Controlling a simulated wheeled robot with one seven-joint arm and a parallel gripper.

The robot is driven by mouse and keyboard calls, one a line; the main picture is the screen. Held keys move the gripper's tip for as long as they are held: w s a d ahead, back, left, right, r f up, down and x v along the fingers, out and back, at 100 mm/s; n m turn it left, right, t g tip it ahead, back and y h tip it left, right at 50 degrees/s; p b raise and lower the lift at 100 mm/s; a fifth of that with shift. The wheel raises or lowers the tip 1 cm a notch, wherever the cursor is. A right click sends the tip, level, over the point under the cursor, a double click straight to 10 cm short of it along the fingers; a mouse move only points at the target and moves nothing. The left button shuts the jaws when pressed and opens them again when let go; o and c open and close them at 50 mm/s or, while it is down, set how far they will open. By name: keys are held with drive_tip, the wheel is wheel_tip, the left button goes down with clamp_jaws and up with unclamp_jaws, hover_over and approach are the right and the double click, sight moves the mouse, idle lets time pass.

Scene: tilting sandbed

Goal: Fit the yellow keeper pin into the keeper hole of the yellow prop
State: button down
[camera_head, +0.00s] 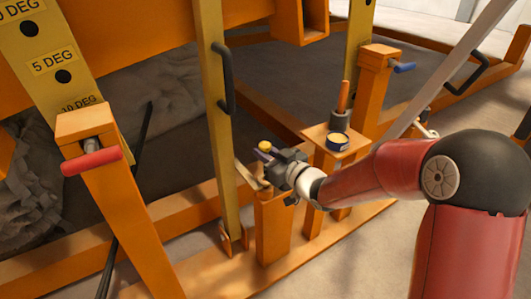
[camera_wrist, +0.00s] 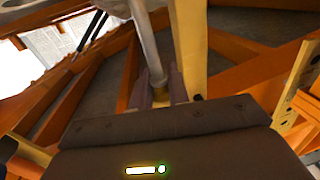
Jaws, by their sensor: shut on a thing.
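The yellow prop (camera_head: 219,140) is a tall, flat bar with a black handle, standing nearly upright with its lower end at an orange bracket on the frame. It also shows in the wrist view (camera_wrist: 188,45). My gripper (camera_head: 266,154) is right of the prop, above a short orange post, and apart from the prop. It is shut on the yellow keeper pin (camera_head: 265,146), whose yellow end shows at the fingers. In the wrist view a pale shaft runs up from a yellow part (camera_wrist: 160,94) between my fingers (camera_wrist: 159,88). I cannot make out the keeper hole.
The short orange post (camera_head: 273,225) stands below my gripper. A red-handled post (camera_head: 90,160) stands left.

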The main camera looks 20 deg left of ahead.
drive_tip(key=shift+f+b, duration=2.55)
drive_tip(key=shift+f, duration=0.25)
drive_tip(key=shift+f+b, duration=0.45)
drive_tip(key=shift+f, duration=0.75)
drive_tip(key=c, duration=1.3)
unclamp_jaws()
drive_tip(key=shift+o, duration=0.2)
drive_tip(key=v, duration=0.7)
drive_tip(key=shift+s+d+p, duration=0.2)
drive_tip(key=shift+d+p, duration=0.15)
drive_tip(key=shift+p, duration=0.05)
